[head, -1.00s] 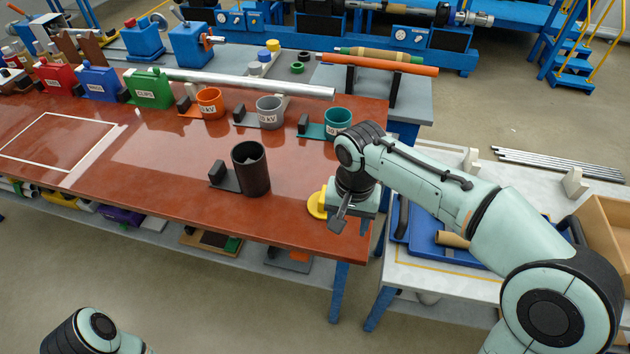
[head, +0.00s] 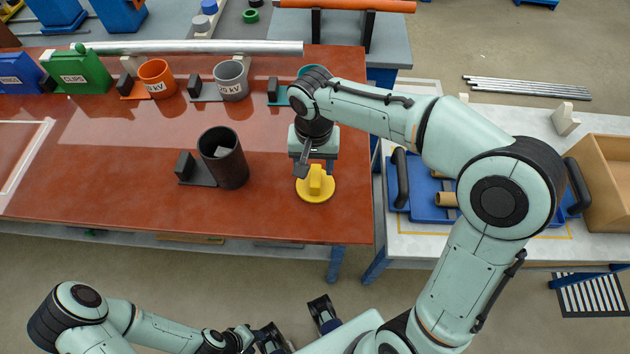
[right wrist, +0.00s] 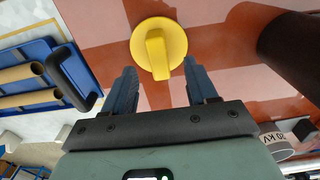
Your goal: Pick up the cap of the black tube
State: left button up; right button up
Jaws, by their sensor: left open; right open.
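The yellow round cap (head: 315,187) with a raised bar handle lies flat on the red-brown table, to the right of the upright black tube (head: 222,158). The tube's top is open, with something pale inside. My right gripper (head: 316,164) is open and empty at the cap's far side. In the right wrist view the cap (right wrist: 158,48) shows ahead of the gripper (right wrist: 159,70), its handle between the lines of the two fingers; contact is not visible. My left gripper (head: 297,325) is open and empty at the bottom, away from the table top.
Orange (head: 157,78) and grey (head: 231,80) cups stand behind the tube; a teal cup is partly hidden by my right arm. A long silver tube (head: 200,47) lies at the back. A blue tray (head: 425,190) is on the right-hand table. The table front is clear.

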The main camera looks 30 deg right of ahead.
aim_at(315, 175)
jog(key=shift+w+d+f, duration=0.1)
jog(key=shift+d+f, duration=0.05)
jog(key=shift+f, duration=1.4)
jog(key=shift+w+d+f, duration=0.1)
jog(key=shift+d+f, duration=0.05)
jog(key=shift+f, duration=1.4)
jog(key=c, duration=1)
